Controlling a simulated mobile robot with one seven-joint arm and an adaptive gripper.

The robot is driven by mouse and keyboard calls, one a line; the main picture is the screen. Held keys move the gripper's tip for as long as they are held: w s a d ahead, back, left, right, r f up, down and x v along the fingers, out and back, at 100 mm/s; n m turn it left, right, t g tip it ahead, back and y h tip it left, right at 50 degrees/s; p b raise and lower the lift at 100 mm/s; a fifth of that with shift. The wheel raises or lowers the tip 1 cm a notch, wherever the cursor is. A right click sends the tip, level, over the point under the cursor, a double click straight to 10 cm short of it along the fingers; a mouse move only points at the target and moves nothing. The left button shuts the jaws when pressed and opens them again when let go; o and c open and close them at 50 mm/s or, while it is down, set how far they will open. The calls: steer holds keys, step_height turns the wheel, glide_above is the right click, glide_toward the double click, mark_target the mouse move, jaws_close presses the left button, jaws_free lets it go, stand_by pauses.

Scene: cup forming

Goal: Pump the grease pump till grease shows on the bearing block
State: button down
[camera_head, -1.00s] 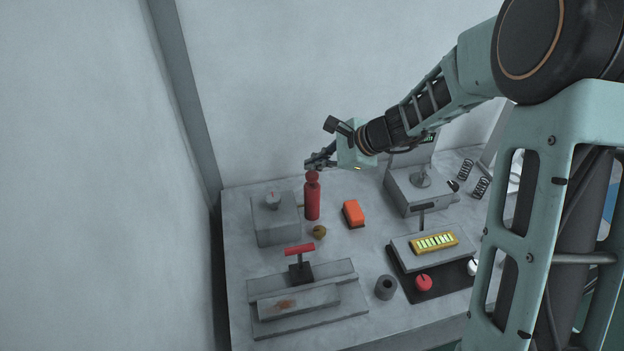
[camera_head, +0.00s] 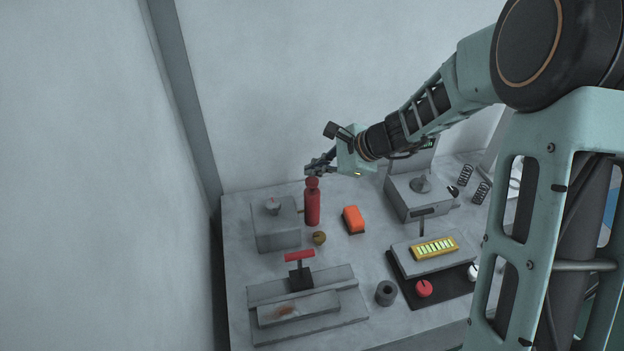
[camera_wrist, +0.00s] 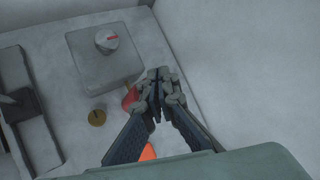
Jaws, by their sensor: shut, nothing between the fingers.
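The red grease pump (camera_head: 312,206) stands upright with a round red head on top. It stands against the right side of a grey block (camera_head: 278,240) with a knob on top, which seems to be the bearing block. My gripper (camera_head: 312,170) is shut and empty, its tips just above the pump head; whether they touch it is unclear. In the wrist view, the shut fingertips (camera_wrist: 158,76) partly hide the red pump (camera_wrist: 130,98), and the grey block (camera_wrist: 104,66) lies beyond at left. I make out no grease on the block.
A grey fixture with a red T-handle (camera_head: 299,256) stands at front left, with a brownish patch. A panel with a yellow-framed display (camera_head: 434,247) stands to the right. A wall rises behind.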

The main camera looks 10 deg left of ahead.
mark_target(312, 180)
steer(key=shift+f, duration=0.15)
steer(key=shift+f+b, duration=0.25)
steer(key=shift+b, duration=0.3)
steer(key=shift+f+b, duration=1.25)
steer(key=shift+f, duration=0.05)
stand_by(1.1)
stand_by(0.3)
steer(key=shift+r+p, duration=1.15)
steer(key=shift+r, duration=0.5)
steer(key=shift+r, duration=0.15)
step_height(312, 180, up, 5)
steer(key=p, duration=0.4)
